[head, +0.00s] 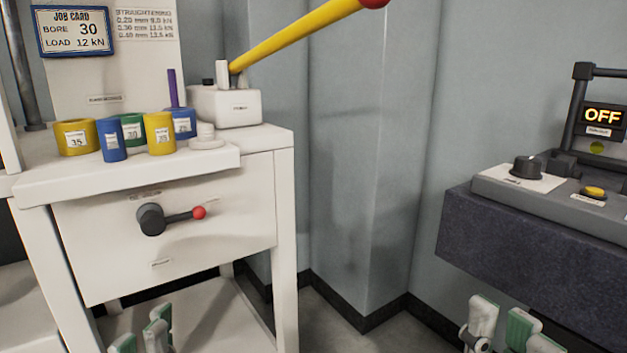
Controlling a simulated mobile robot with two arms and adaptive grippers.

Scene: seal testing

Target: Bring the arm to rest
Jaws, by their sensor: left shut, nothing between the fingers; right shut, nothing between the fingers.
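My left gripper (157,328) shows at the bottom edge, low in front of the white bench, with white and green fingers. It is shut and empty, apart from everything on the bench. My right gripper (502,325) shows at the bottom right, below the dark block, also shut and empty. Both arms are mostly out of frame. A long yellow lever (290,43) with a red knob (373,2) slants up to the right from a white pump block (228,106) on the bench. Neither gripper touches it.
The white bench (265,137) carries several yellow, blue and green rings, such as a yellow one (75,138). A dark crank with a red knob (199,213) sticks out of its front. At right, a dark block (530,255) bears a grey panel with an OFF display (602,116). Floor between is clear.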

